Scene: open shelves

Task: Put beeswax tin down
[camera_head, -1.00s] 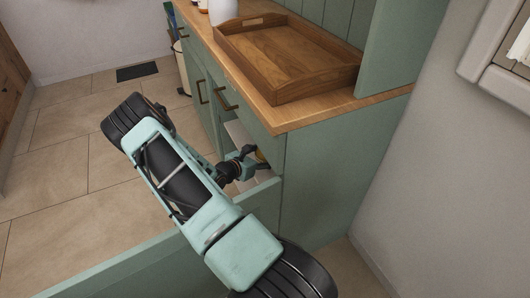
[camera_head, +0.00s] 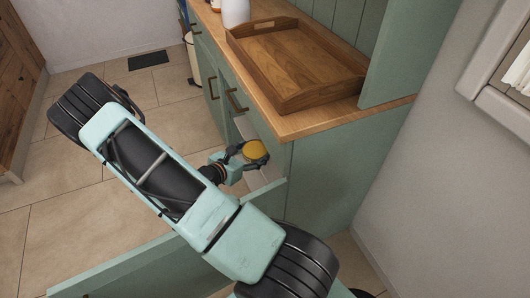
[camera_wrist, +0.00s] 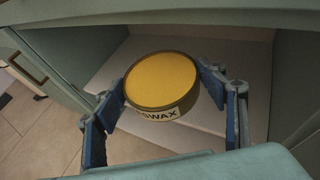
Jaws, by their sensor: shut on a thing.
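The beeswax tin (camera_wrist: 162,80) is round with a yellow lid, a dark rim and a white label reading "SWAX" in the wrist view. My gripper (camera_wrist: 167,95) is shut on the tin, one blue-padded finger on each side. In the head view the yellow tin (camera_head: 255,150) shows at the tip of my gripper (camera_head: 246,155), at the opening of the green cabinet. Behind the tin in the wrist view is a pale shelf (camera_wrist: 195,65) inside the cabinet. I cannot tell whether the tin touches any surface.
The green cabinet (camera_head: 330,170) has a wooden top bearing a wooden tray (camera_head: 295,65). A green door panel (camera_head: 150,262) stands open below my arm. The tiled floor (camera_head: 70,190) to the left is clear. A dark mat (camera_head: 148,58) lies farther back.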

